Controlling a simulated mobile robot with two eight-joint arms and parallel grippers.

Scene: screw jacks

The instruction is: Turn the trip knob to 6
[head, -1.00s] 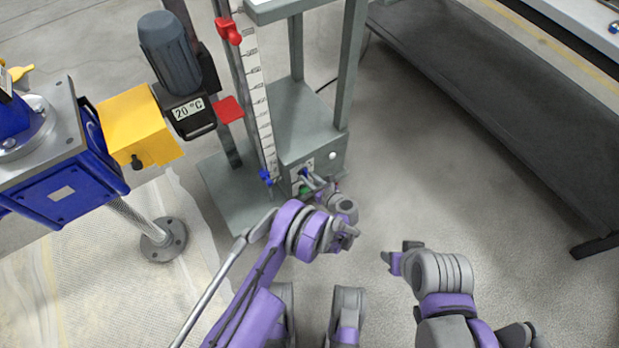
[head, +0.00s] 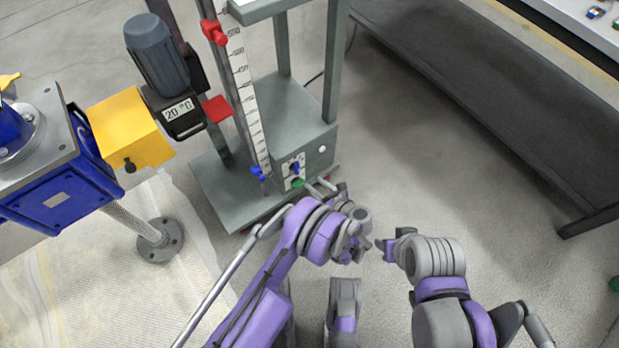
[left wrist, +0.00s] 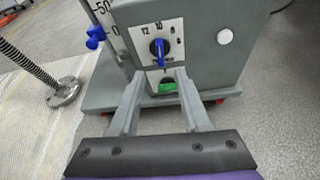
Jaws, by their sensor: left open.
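The trip knob (left wrist: 160,49) is a blue knob on a white dial plate, upper middle in the left wrist view. Numbers including 12, 10, 8 and 6 curve around its top. I cannot tell which number it points to. It also shows small in the head view (head: 295,167), on the grey control box. My left gripper (left wrist: 158,75) is open and empty, its two fingers reaching toward the panel just below the knob, apart from it. In the head view the left gripper (head: 324,188) is at the box's lower front.
A green button (left wrist: 167,86) sits below the knob, partly between my fingers. A white round button (left wrist: 225,37) is to the right. A blue clamp (left wrist: 95,37) and scale stand left. A grey bench (head: 480,100) is at right; the floor between is clear.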

